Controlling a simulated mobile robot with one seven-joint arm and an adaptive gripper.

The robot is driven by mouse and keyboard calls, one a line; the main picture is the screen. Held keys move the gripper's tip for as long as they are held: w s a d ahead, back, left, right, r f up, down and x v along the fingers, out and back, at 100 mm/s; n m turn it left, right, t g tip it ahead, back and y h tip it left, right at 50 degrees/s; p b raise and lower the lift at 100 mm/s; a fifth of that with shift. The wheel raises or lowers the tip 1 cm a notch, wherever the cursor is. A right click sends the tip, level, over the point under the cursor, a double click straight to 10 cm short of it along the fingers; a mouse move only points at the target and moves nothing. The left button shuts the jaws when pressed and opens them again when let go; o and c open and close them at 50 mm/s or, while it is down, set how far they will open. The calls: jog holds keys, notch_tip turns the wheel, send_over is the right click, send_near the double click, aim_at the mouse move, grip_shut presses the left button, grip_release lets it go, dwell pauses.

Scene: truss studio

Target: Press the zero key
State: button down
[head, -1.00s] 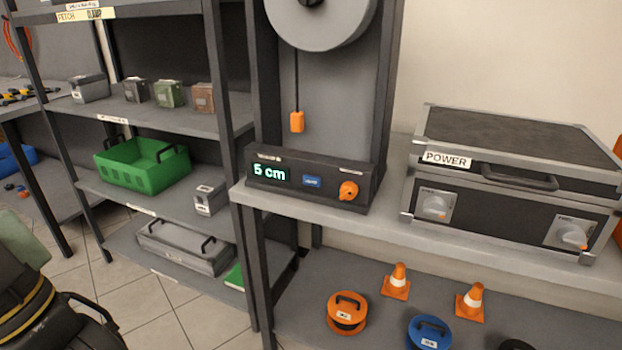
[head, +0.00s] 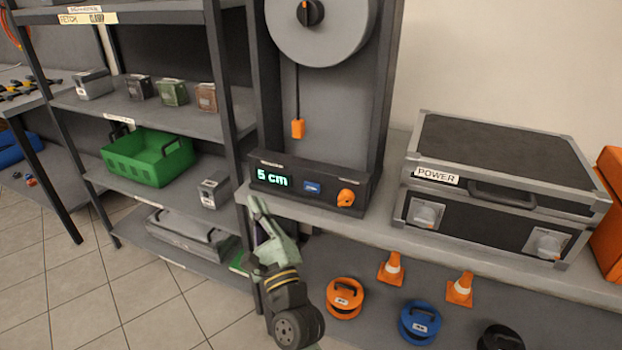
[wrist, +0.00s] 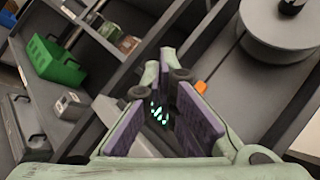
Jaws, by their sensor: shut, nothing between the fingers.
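A dark control box (head: 300,203) stands on the grey bench, with a green lit display (head: 272,178) reading "5 cm". To the right of the display is a blue key (head: 312,188); its small lettering is too fine to read. An orange knob (head: 346,198) sits further right. My gripper (head: 257,206) is shut and empty, just in front of and below the box's left end, left of the blue key. In the wrist view my gripper (wrist: 161,68) covers most of the box; part of the lit display (wrist: 159,113) shows between the fingers, and the blue key is hidden.
A large wheel (head: 320,25) and a hanging orange weight (head: 298,129) are above the box. A case labelled POWER (head: 500,165) stands to the right. A rack post (head: 222,100) rises at the left. Cones and reels, including an orange reel (head: 345,298), sit on the lower shelf.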

aim_at(312, 187)
jog(key=w+d+f+m+h, duration=0.1)
jog(key=d+f+m+h, duration=0.1)
jog(key=d, duration=0.4)
jog(key=shift+f+m+g+p, duration=0.4)
jog(key=shift+f+m+p, duration=0.05)
jog(key=shift+f+m, duration=0.5)
jog(key=shift+w+d, duration=0.1)
jog(key=shift+w, duration=0.05)
jog(key=shift+w+d+r+b, duration=0.1)
jog(key=shift+w+d+b, duration=0.35)
jog(key=shift+w, duration=0.9)
jog(key=shift+w+d+f+b, duration=0.1)
jog(key=shift+w+d+b, duration=0.3)
jog(key=shift+w, duration=0.9)
jog(key=shift+w+d+r+b, duration=0.15)
jog(key=shift+w+d, duration=0.5)
jog(key=shift+w, duration=0.7)
jog(key=shift+w, duration=0.1)
jog(key=shift+w+d, duration=0.15)
jog(key=shift+w, duration=0.15)
